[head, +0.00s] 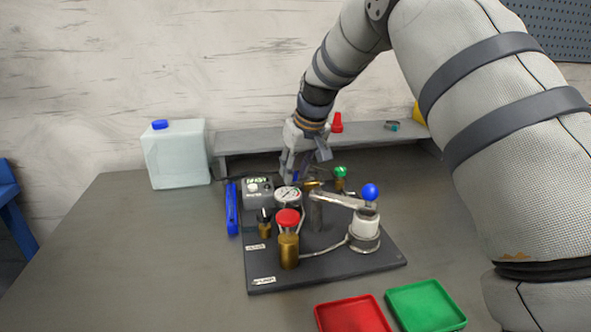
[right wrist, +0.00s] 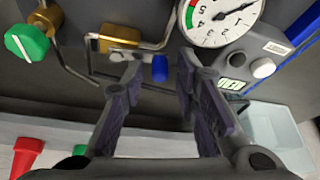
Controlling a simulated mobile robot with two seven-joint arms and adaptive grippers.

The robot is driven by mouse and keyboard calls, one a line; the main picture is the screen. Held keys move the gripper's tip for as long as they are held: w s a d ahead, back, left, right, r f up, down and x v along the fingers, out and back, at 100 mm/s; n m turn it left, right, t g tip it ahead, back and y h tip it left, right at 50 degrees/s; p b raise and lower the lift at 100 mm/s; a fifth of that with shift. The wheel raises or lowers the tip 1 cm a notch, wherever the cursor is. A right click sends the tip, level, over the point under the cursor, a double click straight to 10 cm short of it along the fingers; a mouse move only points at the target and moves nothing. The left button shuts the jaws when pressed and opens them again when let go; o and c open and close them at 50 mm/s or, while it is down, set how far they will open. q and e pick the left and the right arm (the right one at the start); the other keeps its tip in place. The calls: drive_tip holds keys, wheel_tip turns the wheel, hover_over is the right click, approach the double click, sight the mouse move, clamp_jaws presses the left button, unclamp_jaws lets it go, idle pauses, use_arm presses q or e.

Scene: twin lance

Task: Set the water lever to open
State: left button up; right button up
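A small lever with a blue tip (right wrist: 160,68) sits on a brass valve (right wrist: 112,40) on the dark panel board (head: 275,277). In the head view the brass valve (head: 312,185) shows beside my right gripper (head: 294,178), at the back of the board. In the right wrist view my right gripper (right wrist: 158,72) is open, its two fingers on either side of the blue tip. I cannot tell whether either finger touches it. The lever's label is not visible. My left gripper is not in view.
The board also carries a pressure gauge (head: 288,195), a red knob (head: 288,217), a green knob (head: 340,171) and a metal arm with a blue ball (head: 370,191). A white jug (head: 177,155) stands left. Red (head: 352,315) and green (head: 425,306) trays lie in front.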

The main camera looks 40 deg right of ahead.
clamp_jaws()
drive_tip(key=shift+w+d+m+h, duration=0.1)
drive_tip(key=shift+w+m+h, duration=0.2)
drive_tip(key=shift+m, duration=0.5)
drive_tip(key=shift+o, duration=2)
unclamp_jaws()
drive_tip(key=v, duration=1.2)
